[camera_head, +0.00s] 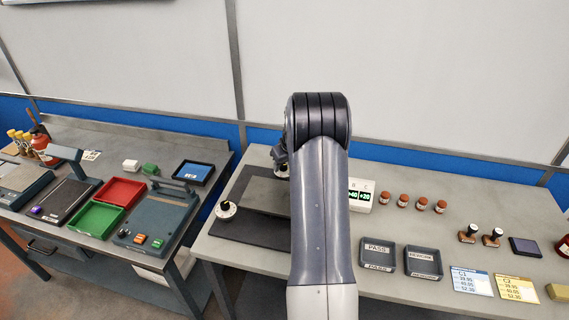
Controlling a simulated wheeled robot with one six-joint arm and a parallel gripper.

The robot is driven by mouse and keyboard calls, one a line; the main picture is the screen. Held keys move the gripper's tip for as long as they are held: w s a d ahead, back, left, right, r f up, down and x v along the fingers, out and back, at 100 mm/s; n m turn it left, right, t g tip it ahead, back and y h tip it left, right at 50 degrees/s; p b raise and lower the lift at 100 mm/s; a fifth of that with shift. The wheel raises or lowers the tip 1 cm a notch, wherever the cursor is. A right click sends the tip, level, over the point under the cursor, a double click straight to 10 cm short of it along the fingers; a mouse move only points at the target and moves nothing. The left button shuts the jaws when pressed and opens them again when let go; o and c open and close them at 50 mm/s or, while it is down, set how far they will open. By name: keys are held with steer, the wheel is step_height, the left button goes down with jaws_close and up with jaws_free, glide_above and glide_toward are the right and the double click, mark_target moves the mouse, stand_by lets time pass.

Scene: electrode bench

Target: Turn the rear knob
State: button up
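A knob with a white dial (226,210) sits at the front left of a dark plate (262,232) on the right bench. A second, rear knob (282,171) shows partly farther back, close to the bench's rear edge. My arm covers the middle of the view. A small part of my gripper (279,153) shows left of the arm, directly above the rear knob in the picture. Its fingertips are not clear, so I cannot tell whether it is open or touches the knob.
A white display (360,198) with green digits stands right of my arm, beside several brown-red capped jars (403,200). Two dark trays (378,257) and stampers (468,233) lie farther right. The left bench holds red (120,192) and green (96,219) trays.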

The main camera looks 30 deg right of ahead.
steer(key=c, duration=0.8)
steer(key=shift+c, duration=0.2)
steer(key=shift+m, duration=0.4)
steer(key=m+b, duration=0.1)
steer(key=m+h+b, duration=0.1)
steer(key=m, duration=0.1)
steer(key=m+h+b, duration=0.1)
steer(key=m, duration=0.1)
steer(key=shift+w+a+f+g, duration=0.15)
steer(key=shift+a+g, duration=0.1)
steer(key=shift+g, duration=0.15)
steer(key=m+h+b, duration=0.1)
steer(key=m, duration=0.2)
steer(key=m+g+b, duration=0.1)
steer(key=m+b, duration=0.1)
steer(key=m, duration=0.1)
steer(key=shift+w+a+g+h, duration=0.1)
steer(key=shift+g+h, duration=0.2)
steer(key=shift+h, duration=0.1)
steer(key=o, duration=1)
steer(key=shift+r, duration=0.2)
